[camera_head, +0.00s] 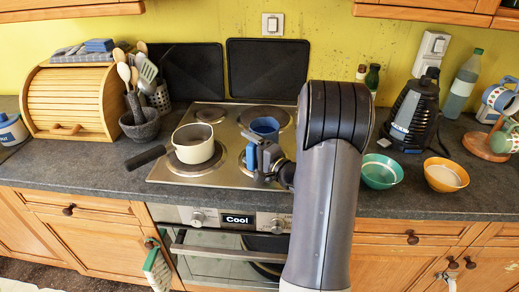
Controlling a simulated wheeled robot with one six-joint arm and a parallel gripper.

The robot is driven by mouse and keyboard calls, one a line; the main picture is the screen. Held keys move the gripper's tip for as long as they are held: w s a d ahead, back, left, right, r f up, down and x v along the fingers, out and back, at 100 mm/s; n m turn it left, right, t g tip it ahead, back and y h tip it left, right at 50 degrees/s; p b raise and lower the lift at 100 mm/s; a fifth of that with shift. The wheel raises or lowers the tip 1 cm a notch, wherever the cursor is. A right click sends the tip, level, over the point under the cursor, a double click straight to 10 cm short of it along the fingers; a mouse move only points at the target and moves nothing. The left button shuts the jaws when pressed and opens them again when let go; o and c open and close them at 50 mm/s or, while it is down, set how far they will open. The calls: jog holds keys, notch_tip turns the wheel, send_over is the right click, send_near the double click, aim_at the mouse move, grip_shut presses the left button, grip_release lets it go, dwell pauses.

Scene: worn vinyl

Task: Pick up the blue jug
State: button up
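The blue jug (265,126) is at the right side of the steel hob, near the right-hand burners. Its round open top faces up and it looks upright. My gripper (254,152) is at the near side of the jug, with its fingers in front of the jug's lower part. The fingers and wrist hide the jug's lower front, so I cannot tell whether they touch or grip it, or whether the jug rests on the hob.
A cream saucepan (193,147) with a dark handle stands on the hob (165,174) to the left. Green (380,172) and orange (445,175) bowls stand right of my arm.

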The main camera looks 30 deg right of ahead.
jog(key=c, duration=1.5)
jog(key=shift+r, duration=0.15)
notch_tip(320, 180, up, 10)
jog(key=shift+f+b, duration=0.1)
jog(key=shift+b, duration=0.25)
